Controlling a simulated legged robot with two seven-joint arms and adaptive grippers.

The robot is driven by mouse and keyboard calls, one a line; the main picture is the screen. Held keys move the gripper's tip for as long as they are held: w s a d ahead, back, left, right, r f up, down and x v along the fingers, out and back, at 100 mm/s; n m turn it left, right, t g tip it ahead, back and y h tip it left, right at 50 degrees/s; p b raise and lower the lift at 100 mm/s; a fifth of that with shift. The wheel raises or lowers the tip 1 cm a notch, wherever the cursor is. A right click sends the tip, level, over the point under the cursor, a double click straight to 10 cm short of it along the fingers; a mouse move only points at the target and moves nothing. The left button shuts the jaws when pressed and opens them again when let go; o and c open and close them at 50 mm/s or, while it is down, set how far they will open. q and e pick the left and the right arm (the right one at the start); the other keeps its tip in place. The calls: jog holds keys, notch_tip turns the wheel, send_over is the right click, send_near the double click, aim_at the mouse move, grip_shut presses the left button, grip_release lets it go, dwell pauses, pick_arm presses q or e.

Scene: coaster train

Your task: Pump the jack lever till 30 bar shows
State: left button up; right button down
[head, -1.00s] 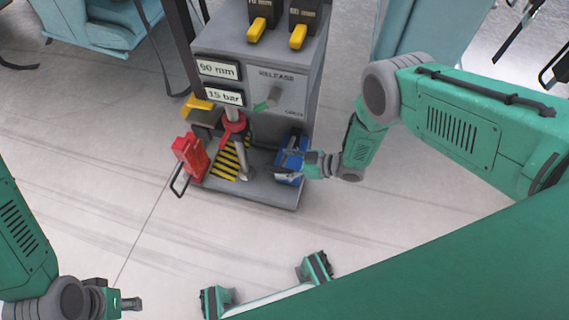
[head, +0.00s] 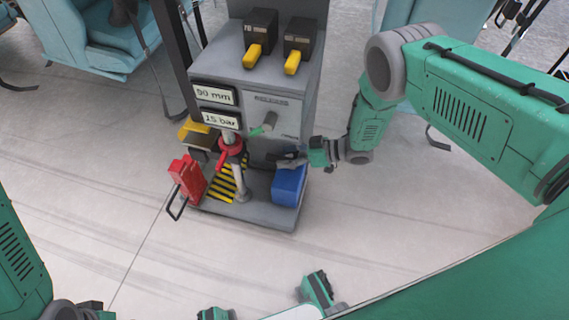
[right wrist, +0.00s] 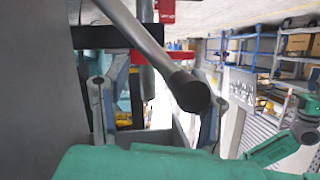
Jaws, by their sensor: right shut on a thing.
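The grey jack stand (head: 228,75) has a plate reading 90 mm and a pressure plate (head: 220,118) reading 15 bar. My right gripper (head: 288,158) is at the right side of the stand, just above the blue box. In the right wrist view the grey jack lever (right wrist: 140,38) with its black end grip (right wrist: 188,92) comes between the fingers of my right gripper (right wrist: 157,105), which is shut on it. My left gripper (head: 98,311) is cut off at the bottom left edge.
A blue box (head: 289,186) and a red block (head: 187,178) with a black loop sit on the stand's base. A green release knob (head: 264,126) is on the front panel. Yellow-handled levers (head: 253,56) stand on top. Open floor lies in front.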

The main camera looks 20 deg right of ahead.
jog(key=shift+w+d, duration=0.7)
jog(key=shift+d, duration=0.05)
jog(key=c, duration=1)
grip_release()
jog(key=o, duration=0.7)
jog(key=shift+w+f+h, duration=0.1)
jog(key=shift+f+h, duration=0.1)
jog(key=shift+h, duration=0.1)
jog(key=shift+c, duration=0.2)
jog(key=shift+a+f, duration=0.1)
jog(key=v, duration=1.2)
jog(key=shift+f, duration=0.15)
